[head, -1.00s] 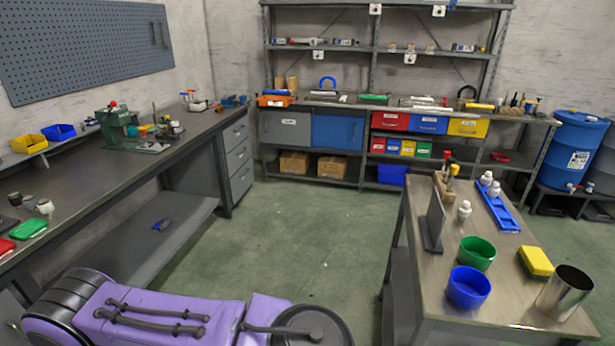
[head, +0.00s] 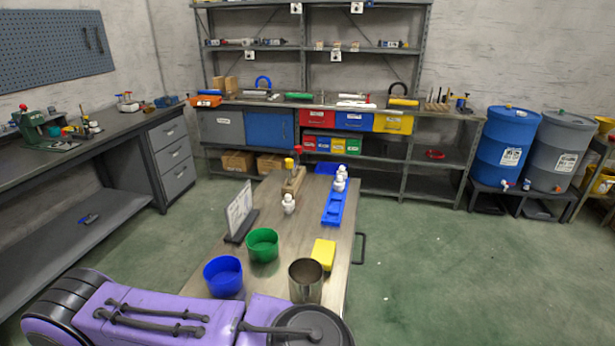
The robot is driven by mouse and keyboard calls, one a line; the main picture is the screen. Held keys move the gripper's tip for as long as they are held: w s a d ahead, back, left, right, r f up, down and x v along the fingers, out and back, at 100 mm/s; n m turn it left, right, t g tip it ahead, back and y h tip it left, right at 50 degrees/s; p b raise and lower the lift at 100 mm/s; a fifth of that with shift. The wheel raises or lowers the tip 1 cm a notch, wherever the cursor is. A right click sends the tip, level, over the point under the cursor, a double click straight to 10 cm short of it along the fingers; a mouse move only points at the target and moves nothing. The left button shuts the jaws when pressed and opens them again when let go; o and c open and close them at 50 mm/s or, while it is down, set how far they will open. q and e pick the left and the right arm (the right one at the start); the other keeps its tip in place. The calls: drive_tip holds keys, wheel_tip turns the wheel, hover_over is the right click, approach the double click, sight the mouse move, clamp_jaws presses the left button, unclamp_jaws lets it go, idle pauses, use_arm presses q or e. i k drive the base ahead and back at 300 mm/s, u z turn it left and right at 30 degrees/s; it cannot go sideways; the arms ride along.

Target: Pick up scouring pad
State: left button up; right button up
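The scouring pad is a yellow block (head: 323,252) lying near the right edge of the small wooden-topped table (head: 290,226) in the head view. A dark layer seen along its lower side is too small to make out clearly. It lies just behind and right of a metal cup (head: 306,281). Purple parts of my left arm cross the bottom left of the view. Neither gripper can be recognised in the view.
A green bowl (head: 263,244) and a blue bowl (head: 224,276) stand left of the pad. A blue tray (head: 335,207) with white bottles, a standing sign (head: 239,211) and a wooden block (head: 293,181) are farther back. Green floor is clear right of the table.

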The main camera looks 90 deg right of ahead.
sight(324, 251)
drive_tip(key=k, duration=0.4)
drive_tip(key=z, duration=0.8)
